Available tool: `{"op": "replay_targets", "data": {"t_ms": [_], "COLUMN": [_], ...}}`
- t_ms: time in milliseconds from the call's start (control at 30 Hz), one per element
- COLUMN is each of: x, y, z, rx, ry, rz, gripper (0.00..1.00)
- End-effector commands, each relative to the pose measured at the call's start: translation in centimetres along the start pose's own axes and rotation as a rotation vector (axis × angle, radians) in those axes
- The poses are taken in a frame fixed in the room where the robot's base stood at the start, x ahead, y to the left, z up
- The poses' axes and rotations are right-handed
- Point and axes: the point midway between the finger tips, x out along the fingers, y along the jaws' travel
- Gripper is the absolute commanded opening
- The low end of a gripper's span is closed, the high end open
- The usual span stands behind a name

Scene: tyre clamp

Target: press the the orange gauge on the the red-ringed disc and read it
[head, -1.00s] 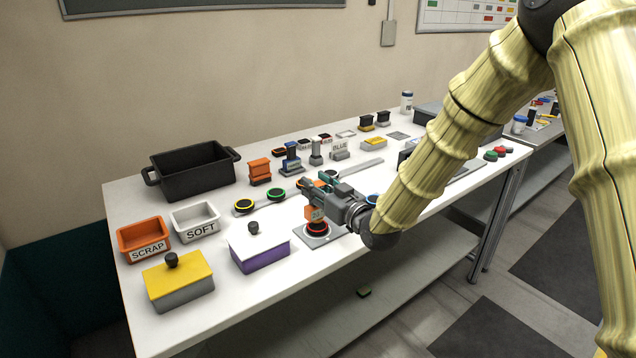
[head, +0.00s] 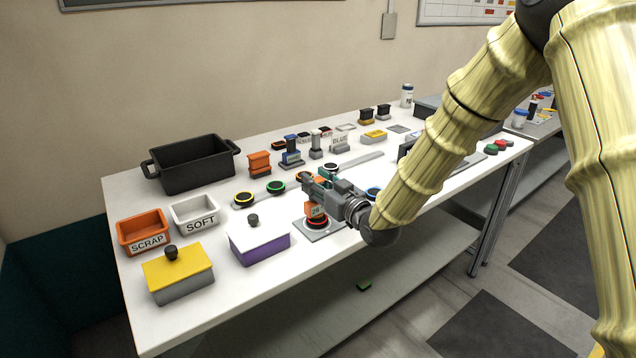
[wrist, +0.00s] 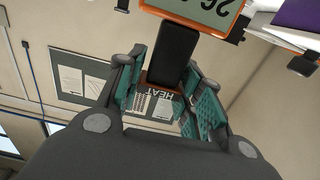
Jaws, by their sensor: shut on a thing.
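The orange gauge (head: 314,210) is in my gripper (head: 322,184), low over the red-ringed disc (head: 317,224) on its grey plate (head: 334,233). The gauge's lower end appears to meet the disc, but I cannot tell contact for certain. In the wrist view, the teal fingers of my gripper (wrist: 165,88) are shut around the gauge's black grip (wrist: 173,52). The orange-framed display (wrist: 205,10) shows upside down, cut by the top edge, with digits that look like 26.
A purple box with a white lid (head: 262,247) stands left of the plate. Green-ringed (head: 275,187) and yellow-ringed (head: 244,200) discs lie behind. SCRAP (head: 143,235) and SOFT (head: 195,214) bins and a yellow-lidded box (head: 178,273) stand farther left. The front-middle table edge is clear.

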Motion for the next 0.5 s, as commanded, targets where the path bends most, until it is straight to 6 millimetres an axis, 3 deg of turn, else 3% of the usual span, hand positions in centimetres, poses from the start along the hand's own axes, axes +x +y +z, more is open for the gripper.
{"op": "replay_targets", "data": {"t_ms": [500], "x": [0.01], "y": [0.01], "z": [0.39], "rx": [0.000], "ry": [0.001], "rz": [0.000], "gripper": [0.00]}}
